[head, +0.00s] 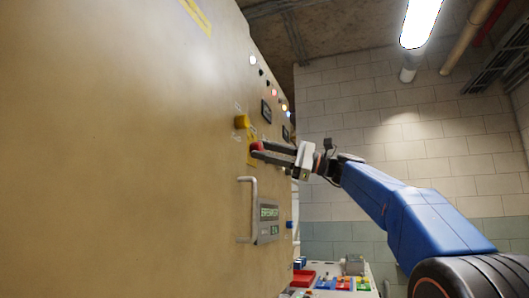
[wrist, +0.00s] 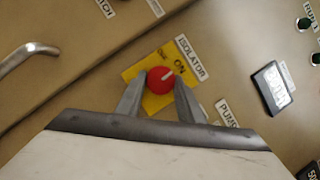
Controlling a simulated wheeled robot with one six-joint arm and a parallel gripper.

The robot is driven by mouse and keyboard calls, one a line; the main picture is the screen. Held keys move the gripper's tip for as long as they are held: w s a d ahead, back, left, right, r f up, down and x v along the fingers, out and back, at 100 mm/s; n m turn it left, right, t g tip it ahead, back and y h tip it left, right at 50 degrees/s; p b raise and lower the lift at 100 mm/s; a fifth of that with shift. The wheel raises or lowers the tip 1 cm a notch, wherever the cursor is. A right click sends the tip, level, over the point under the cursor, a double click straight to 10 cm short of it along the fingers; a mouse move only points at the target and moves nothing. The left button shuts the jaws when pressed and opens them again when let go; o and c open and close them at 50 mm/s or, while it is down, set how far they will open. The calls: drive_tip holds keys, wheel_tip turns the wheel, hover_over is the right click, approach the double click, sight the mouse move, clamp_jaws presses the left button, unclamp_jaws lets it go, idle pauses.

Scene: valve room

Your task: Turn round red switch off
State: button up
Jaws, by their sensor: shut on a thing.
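The round red switch (wrist: 159,80) sits on a yellow plate (wrist: 133,73) on the beige panel, with an "ISOLATOR" label beside it. Its white pointer mark points up and right, toward the word "ON". My gripper (wrist: 160,84) has one finger on each side of the switch and is shut on it. In the head view the red switch (head: 256,147) shows at the tips of my gripper (head: 259,150), which reaches in from the right. The fingers hide part of the yellow plate.
A yellow knob (head: 241,122) sticks out just above and left of the switch. A metal handle (head: 248,210) stands out from the panel below. A bench with coloured bins (head: 325,282) is at the lower right.

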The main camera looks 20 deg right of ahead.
drive_tip(key=n+g, duration=0.1)
drive_tip(key=n, duration=0.3)
drive_tip(key=shift+w+r+n+g+h, duration=0.1)
drive_tip(key=shift+n+g+h, duration=0.2)
drive_tip(key=shift+g+h, duration=0.1)
drive_tip(key=n+h, duration=0.1)
drive_tip(key=n, duration=0.2)
drive_tip(key=n+h, duration=0.1)
drive_tip(key=n, duration=0.2)
drive_tip(key=n+h, duration=0.1)
drive_tip(key=n, duration=0.1)
drive_tip(key=shift+r+n+g, duration=0.3)
drive_tip(key=shift+n+g, duration=0.1)
drive_tip(key=shift+n+h, duration=0.7)
drive_tip(key=shift+n, duration=0.5)
drive_tip(key=shift+n+t+h, duration=0.3)
drive_tip(key=shift+n, duration=0.2)
drive_tip(key=o, duration=1.1)
drive_tip(key=shift+r, duration=0.1)
drive_tip(key=shift+c, duration=0.2)
drive_tip(key=shift+s+d+r, duration=0.1)
drive_tip(key=shift+s, duration=0.1)
